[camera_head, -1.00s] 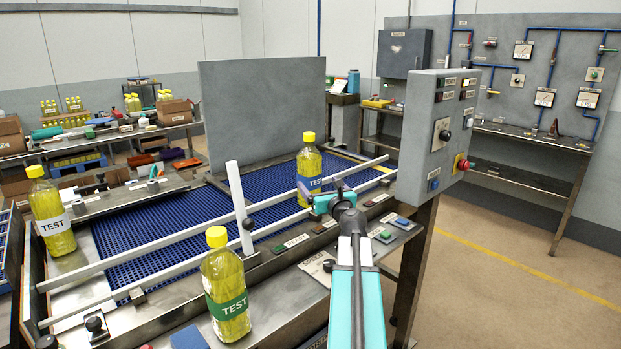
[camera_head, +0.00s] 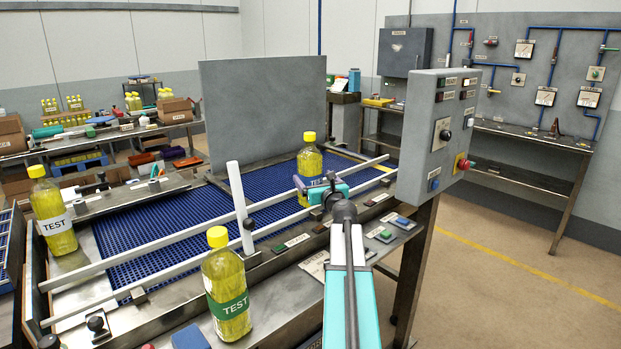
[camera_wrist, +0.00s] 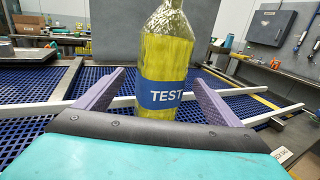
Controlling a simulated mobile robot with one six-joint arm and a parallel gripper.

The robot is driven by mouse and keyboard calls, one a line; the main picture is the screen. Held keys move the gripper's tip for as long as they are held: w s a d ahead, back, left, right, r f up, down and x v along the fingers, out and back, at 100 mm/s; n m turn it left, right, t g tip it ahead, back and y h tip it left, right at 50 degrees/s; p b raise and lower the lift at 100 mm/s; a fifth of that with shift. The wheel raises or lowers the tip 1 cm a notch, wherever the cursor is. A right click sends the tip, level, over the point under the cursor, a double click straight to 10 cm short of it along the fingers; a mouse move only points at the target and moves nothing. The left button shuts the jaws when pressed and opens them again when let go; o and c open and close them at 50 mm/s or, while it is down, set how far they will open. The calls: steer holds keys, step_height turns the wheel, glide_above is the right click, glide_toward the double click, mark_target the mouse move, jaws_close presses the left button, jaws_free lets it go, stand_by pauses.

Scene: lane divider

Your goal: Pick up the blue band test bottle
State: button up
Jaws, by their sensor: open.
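The blue band test bottle (camera_head: 309,164) is yellow with a yellow cap and stands upright on the blue mesh conveyor, near the grey upright panel. In the wrist view the bottle (camera_wrist: 165,62) is large, its blue TEST band facing me and its cap out of frame. My gripper (camera_head: 313,186) is open at the near side of this bottle. In the wrist view its two purple fingers (camera_wrist: 162,90) stand left and right of the bottle's lower part. I cannot tell whether either finger touches it.
A green band bottle (camera_head: 227,290) stands at the conveyor's near edge, and a white band bottle (camera_head: 52,215) at the left. White guide rails (camera_head: 160,258) run along the conveyor, with a white post (camera_head: 240,205). A control box (camera_head: 437,130) stands at the right.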

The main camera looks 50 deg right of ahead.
steer(key=shift+p+x, duration=0.45)
steer(key=shift+x, duration=2.2)
steer(key=shift+s+f, duration=0.1)
steer(key=c, duration=1.9)
steer(key=shift+r, duration=0.25)
